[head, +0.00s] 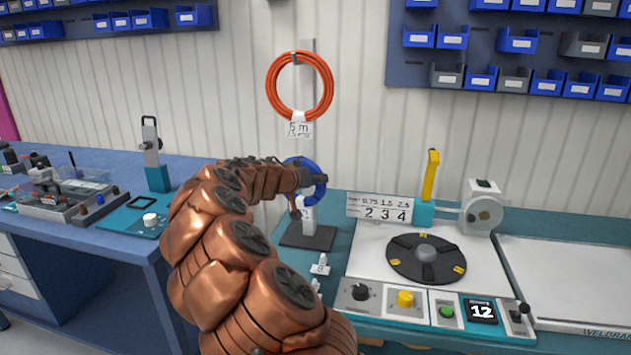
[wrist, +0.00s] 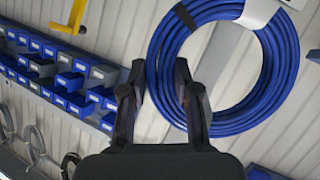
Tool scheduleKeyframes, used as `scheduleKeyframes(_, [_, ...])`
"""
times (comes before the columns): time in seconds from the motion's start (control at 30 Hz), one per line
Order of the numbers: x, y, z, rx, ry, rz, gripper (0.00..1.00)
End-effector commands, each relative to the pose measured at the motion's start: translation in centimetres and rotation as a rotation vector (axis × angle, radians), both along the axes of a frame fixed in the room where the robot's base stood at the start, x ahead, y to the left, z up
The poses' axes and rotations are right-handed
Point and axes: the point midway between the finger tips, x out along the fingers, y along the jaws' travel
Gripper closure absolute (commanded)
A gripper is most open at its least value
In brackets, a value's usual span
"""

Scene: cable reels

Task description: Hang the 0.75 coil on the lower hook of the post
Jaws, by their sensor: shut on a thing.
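The blue coil (head: 320,190) is at the lower part of the grey post (head: 307,90), in front of it. It fills the upper right of the wrist view (wrist: 284,75), with a dark tie and a white tag. My gripper (head: 316,179) is shut on the coil's rim; in the wrist view its fingers (wrist: 157,82) stand either side of the rim. An orange coil (head: 272,85) with a "5 m" tag hangs high on the post. The lower hook is hidden behind the coil and gripper, so I cannot tell whether the coil is on it. The coil's size marking is not readable.
The post's dark base (head: 307,237) stands on the teal bench, beside a sign with "0.75 1.5 2.5" (head: 380,207). A dark turntable (head: 400,262), a yellow lever (head: 431,175) and a control panel (head: 440,312) are to the right. Blue wall bins hang above.

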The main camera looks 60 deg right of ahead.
Motion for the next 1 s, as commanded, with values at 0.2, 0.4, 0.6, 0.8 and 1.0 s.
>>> scheduleKeyframes(0.2, [0.00, 0.00, 0.08, -0.001, 0.000, 0.000, 0.69])
scheduleKeyframes(0.4, [-0.01, 0.00, 0.06, 0.000, 0.000, 0.000, 0.48])
scheduleKeyframes(0.6, [-0.01, 0.00, 0.04, 0.000, 0.000, 0.000, 0.40])
scheduleKeyframes(0.8, [-0.01, 0.00, 0.00, 0.000, 0.000, 0.000, 0.29])
scheduleKeyframes(1.0, [0.00, 0.00, 0.02, 0.000, 0.000, 0.000, 0.08])
